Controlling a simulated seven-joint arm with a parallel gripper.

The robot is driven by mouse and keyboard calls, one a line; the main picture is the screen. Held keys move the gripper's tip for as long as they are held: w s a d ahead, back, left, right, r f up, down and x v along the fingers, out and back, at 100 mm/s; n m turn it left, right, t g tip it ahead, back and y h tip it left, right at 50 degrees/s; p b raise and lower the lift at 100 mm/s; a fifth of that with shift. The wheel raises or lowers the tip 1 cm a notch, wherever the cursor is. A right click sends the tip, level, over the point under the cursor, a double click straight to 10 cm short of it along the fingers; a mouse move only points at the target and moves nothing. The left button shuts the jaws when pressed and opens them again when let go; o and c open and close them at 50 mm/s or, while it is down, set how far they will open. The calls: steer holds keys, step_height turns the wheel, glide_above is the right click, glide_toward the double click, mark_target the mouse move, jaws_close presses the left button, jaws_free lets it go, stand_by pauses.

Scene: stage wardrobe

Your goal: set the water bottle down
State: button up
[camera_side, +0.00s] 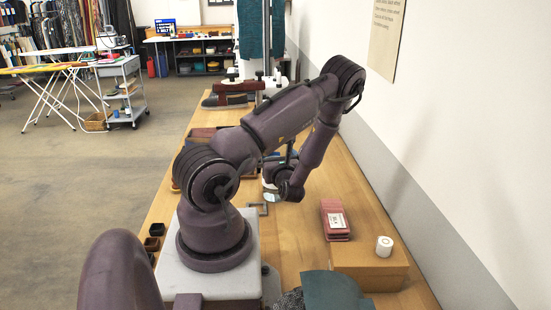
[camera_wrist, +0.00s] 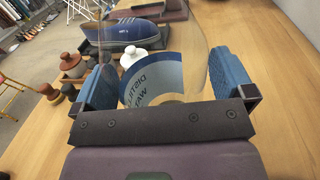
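The water bottle (camera_wrist: 152,80) is clear, with a blue and silver label, and shows in the wrist view between my gripper's two blue finger pads. The label lettering is upside down in this view. A small white knob-like shape shows behind or through the clear wall; I cannot tell which. In the side view my own arm hides most of the gripper and bottle; only a pale and blue bit shows beside the wrist. I cannot tell whether the bottle's base touches the bench.
The wooden bench (camera_side: 350,185) has bare room to the right of my wrist. A brown box (camera_side: 368,268) carries a white roll (camera_side: 384,246), with a pink item (camera_side: 335,221) beside it. Past the bottle are a blue shoe-like item (camera_wrist: 128,32) and brown knobbed pieces (camera_wrist: 70,62).

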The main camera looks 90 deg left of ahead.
steer(key=shift+r, duration=0.1)
steer(key=w+d, duration=0.2)
steer(key=d, duration=1)
steer(key=w+d+r+n+t+h, duration=0.2)
steer(key=d+r+n+t+h, duration=0.2)
steer(key=d+r+n+h, duration=0.4)
steer(key=w+d+r+n+t+h, duration=0.2)
steer(key=d+r+n+h, duration=0.6)
steer(key=d+r, duration=0.8)
steer(key=shift+w+d+t+h, duration=0.25)
steer(key=shift+d+t+h, duration=0.65)
steer(key=shift+t, duration=0.3)
